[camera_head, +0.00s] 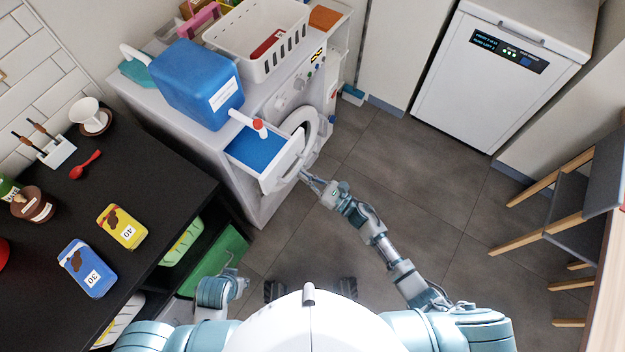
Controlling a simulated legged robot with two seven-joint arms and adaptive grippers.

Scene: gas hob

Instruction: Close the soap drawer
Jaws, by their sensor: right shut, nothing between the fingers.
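The soap drawer (290,165) is pulled out from the front of the white washing machine (180,133), with blue contents (252,150) inside. My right gripper (304,174) is shut and empty, right at the drawer's outer front end. Whether it touches the drawer is hard to tell. My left gripper (241,283) is low beside the black counter; it is too small to tell whether its fingers are open.
A blue jug (195,85) with a spout over the drawer and a white basket (255,40) stand on the machine. The round washer door (312,122) is beside the drawer. A black counter (160,200) lies left.

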